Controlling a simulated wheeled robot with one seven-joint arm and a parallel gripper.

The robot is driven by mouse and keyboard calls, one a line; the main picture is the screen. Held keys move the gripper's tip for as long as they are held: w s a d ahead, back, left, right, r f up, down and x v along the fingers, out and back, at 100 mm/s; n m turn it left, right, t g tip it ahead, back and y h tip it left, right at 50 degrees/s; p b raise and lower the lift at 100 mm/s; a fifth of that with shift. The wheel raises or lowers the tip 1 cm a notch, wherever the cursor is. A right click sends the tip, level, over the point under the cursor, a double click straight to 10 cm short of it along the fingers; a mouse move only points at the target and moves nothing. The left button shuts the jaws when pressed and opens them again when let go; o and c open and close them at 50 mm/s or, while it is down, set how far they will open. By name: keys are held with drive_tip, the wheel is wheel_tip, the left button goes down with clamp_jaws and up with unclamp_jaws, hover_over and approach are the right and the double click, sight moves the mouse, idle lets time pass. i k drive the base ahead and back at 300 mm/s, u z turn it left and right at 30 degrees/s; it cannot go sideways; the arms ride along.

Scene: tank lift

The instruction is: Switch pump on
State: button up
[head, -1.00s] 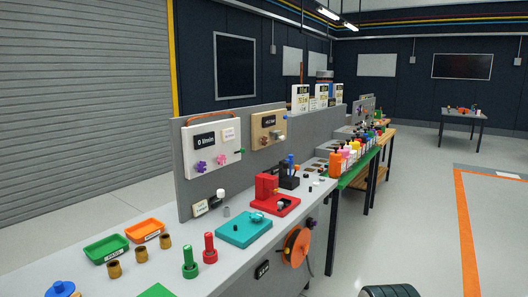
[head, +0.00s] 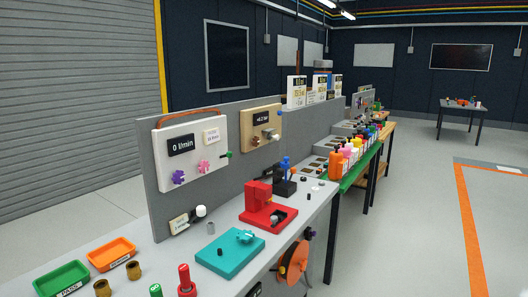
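A white panel (head: 190,150) with an orange pipe along its top hangs on the grey upright board. Its dark display (head: 181,145) reads 0 l/min. Below the display are a purple knob (head: 179,178) and a pink knob (head: 204,167), with a green-tipped part (head: 226,155) at the right edge. A small labelled box (head: 180,224) with a white and black knob (head: 198,212) sits at the board's foot. I cannot read its label or tell which control belongs to the pump. My gripper is not in view.
A beige panel (head: 261,128) with another display hangs to the right. The bench holds a teal block (head: 230,246), a red fixture (head: 262,205), green (head: 62,279) and orange (head: 112,253) trays, and brass parts. The floor to the right (head: 420,230) is clear.

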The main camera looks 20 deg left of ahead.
sight(229, 154)
drive_tip(key=u, duration=0.3)
drive_tip(key=i, duration=0.5)
drive_tip(key=u, duration=0.55)
